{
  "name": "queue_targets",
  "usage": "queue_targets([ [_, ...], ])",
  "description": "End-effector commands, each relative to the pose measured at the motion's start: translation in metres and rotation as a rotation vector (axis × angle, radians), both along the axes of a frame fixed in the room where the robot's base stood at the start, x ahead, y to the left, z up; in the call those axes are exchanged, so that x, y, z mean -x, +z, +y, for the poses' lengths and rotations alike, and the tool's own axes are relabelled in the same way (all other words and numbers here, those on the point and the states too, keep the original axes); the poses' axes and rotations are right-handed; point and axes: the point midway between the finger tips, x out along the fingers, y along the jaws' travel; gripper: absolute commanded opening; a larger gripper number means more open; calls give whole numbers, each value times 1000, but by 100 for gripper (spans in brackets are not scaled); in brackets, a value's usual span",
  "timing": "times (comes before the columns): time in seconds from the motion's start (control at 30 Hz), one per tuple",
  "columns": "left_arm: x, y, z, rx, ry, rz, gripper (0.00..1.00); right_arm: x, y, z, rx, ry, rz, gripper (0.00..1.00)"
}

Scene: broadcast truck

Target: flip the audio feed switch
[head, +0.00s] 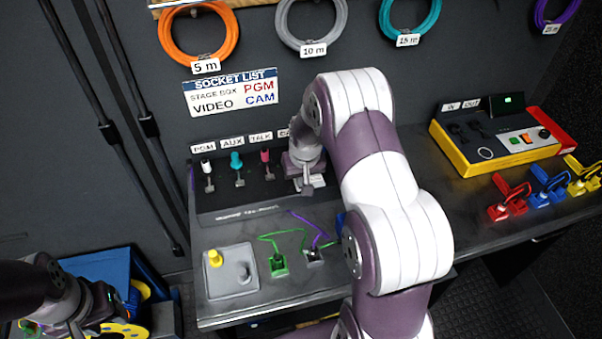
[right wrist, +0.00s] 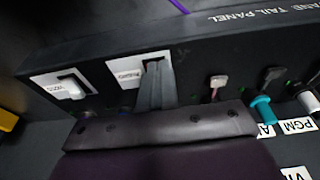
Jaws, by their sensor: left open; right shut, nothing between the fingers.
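A dark tail panel (head: 240,200) stands at the back of the bench. In the right wrist view it appears upside down, with a white switch (right wrist: 72,88) on one label and a second label (right wrist: 128,72), seemingly reading AUDIO, beside it. My right gripper (right wrist: 155,88) is shut and empty, its fingertips at the panel face over the edge of that second label. They cover whatever switch is there; I cannot tell whether they touch it. In the head view my right gripper (head: 309,184) is at the panel's right part, partly behind my arm. My left gripper (head: 122,302) is open at the lower left.
White, teal and pink plugs (head: 237,162) hang left of my right gripper. A grey plate with a yellow knob (head: 233,272) and green and purple cables lie on the bench in front. A yellow-edged console (head: 495,140) and coloured clamps (head: 548,184) stand right. A blue bin (head: 95,268) is lower left.

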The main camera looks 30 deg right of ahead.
Motion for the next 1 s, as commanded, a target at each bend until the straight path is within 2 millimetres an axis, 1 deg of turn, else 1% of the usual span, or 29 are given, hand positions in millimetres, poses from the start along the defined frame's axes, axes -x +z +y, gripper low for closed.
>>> queue_targets([
  [0.17, 0, 1, 0, 0, 0, 0, 43, -3, 1, -1, 0, 0, 0, 0],
  [0.5, 0, 4, 0, 0, 0, 0, 43, -19, 8, -5, 4, 0, -15, 0],
  [0.73, 0, 5, 0, 0, 0, 0, 43, -21, 12, -5, 5, 0, -19, 0],
  [0.87, 0, 20, 0, 0, 0, 0, 43, -20, 27, -4, 3, 1, -13, 0],
  [0.97, 0, 42, 0, 0, 0, 0, 43, -17, 48, -2, -1, 2, 4, 0],
  [1.0, 0, 52, 0, 0, 0, 0, 43, -16, 57, -1, -3, 2, 11, 0],
])
